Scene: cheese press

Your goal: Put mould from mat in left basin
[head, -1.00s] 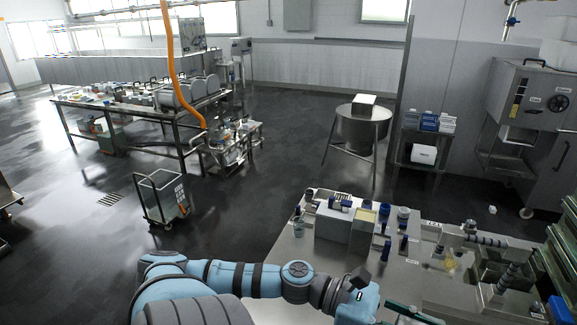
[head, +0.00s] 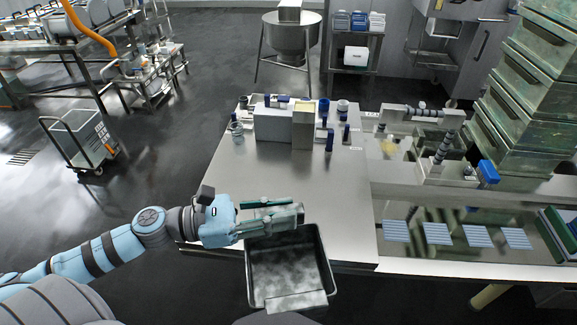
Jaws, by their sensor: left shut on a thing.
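My left gripper (head: 272,215) reaches in from the left, over the front of the steel table. It is shut on a greyish thing, likely the mould (head: 275,211), largely hidden between its dark green fingers. A dark-rimmed metal basin (head: 327,262) with a mottled grey inside lies just below and in front of the gripper. The held thing is by the basin's back rim; I cannot tell its height above it. I cannot make out a mat for certain. My right gripper is not in view.
Grey boxes (head: 272,124) and several blue-capped bottles stand at the back of the steel table (head: 240,165). Several blue-striped pieces (head: 437,233) lie in a row to the right. Stacked green crates (head: 520,110) rise at the far right. The table's middle is clear.

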